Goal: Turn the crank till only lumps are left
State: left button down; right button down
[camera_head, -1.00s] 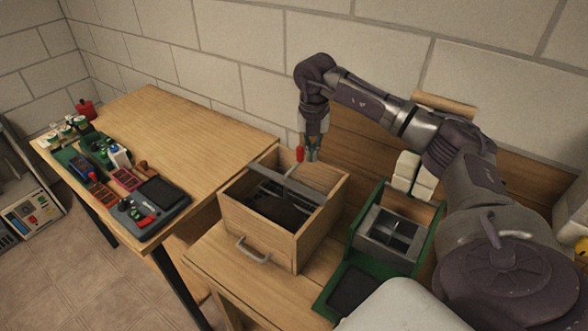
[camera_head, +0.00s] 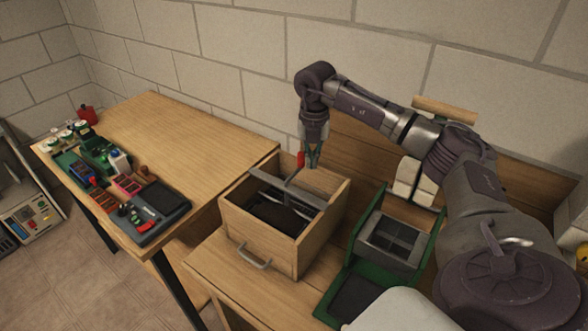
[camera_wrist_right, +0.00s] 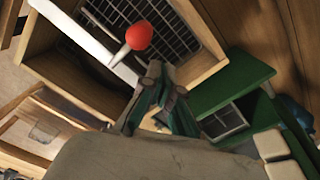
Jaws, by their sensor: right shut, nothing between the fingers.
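The wooden sieve box (camera_head: 266,243) stands on the low wooden bench, with a metal handle on its front. A grey bar (camera_head: 272,187) crosses its top, and the crank's red knob (camera_head: 300,160) stands up near the back. Wire mesh (camera_wrist_right: 175,25) and dark material (camera_head: 270,214) show inside; I cannot tell lumps from fine soil. My right gripper (camera_head: 312,160) is shut and empty, just right of the knob. In the right wrist view the knob (camera_wrist_right: 138,36) is beyond the fingertips (camera_wrist_right: 164,82), not between them. My left gripper is out of view.
A green tray (camera_head: 358,268) with a grey divided insert (camera_head: 392,238) stands right of the box, with pale blocks (camera_head: 408,178) behind it. The table (camera_head: 165,130) at left holds several small tools along its near edge. A block wall closes the back.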

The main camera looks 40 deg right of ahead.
jog(key=shift+f, duration=0.15)
dwell(0.3)
jog(key=shift+f+b, duration=0.9)
jog(key=shift+f, duration=0.7)
jog(key=shift+w, duration=0.1)
